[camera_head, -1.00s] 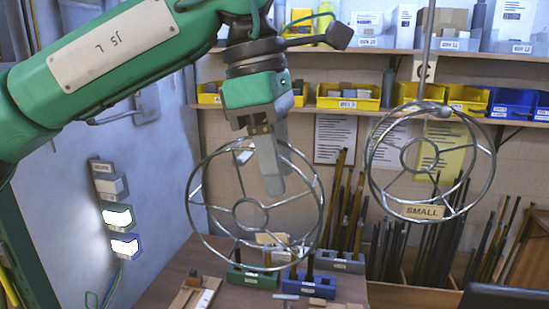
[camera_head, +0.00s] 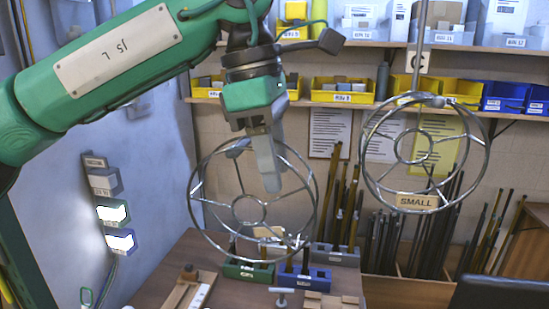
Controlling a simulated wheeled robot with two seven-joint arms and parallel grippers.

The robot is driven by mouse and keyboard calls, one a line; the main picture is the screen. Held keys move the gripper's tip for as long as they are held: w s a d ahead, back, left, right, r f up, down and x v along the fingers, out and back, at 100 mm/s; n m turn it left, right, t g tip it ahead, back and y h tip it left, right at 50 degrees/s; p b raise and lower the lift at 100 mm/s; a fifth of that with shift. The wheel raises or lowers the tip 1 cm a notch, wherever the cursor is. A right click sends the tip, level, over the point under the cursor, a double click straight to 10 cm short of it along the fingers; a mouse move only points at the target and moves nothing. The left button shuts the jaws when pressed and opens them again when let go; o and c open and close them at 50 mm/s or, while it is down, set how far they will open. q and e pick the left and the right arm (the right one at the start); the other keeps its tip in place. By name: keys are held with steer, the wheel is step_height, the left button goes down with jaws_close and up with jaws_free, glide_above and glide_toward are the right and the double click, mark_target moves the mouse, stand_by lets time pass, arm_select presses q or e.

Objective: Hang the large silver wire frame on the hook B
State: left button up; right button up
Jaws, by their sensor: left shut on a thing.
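My left gripper (camera_head: 270,188) hangs down from above in the middle of the view. It is shut on a large silver wire frame (camera_head: 316,205), a round cage with rings and spokes, gripped near its upper part. The held frame hangs in the air in front of the workbench. A second silver wire frame (camera_head: 487,160) hangs at the right from a vertical rod (camera_head: 421,45) with a small tag on it. I cannot make out a hook marked B. My right gripper is not in view.
The wooden workbench (camera_head: 165,255) below carries a green block (camera_head: 248,271), a blue block (camera_head: 305,279) and small tools. Shelves with yellow bins (camera_head: 343,90) and blue bins (camera_head: 507,98) line the back wall. Upright rods and a SMALL sign (camera_head: 417,202) stand behind the second frame.

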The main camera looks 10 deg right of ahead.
arm_select(q)
steer(key=o, duration=1.4)
steer(key=shift+r, duration=0.1)
steer(key=shift+r, duration=0.3)
steer(key=b+v, duration=0.2)
steer(key=v, duration=0.4)
steer(key=shift+a+r, duration=0.15)
steer(key=shift+r, duration=0.05)
steer(key=v, duration=0.6)
steer(key=shift+r+p, duration=0.3)
steer(key=shift+p, duration=0.05)
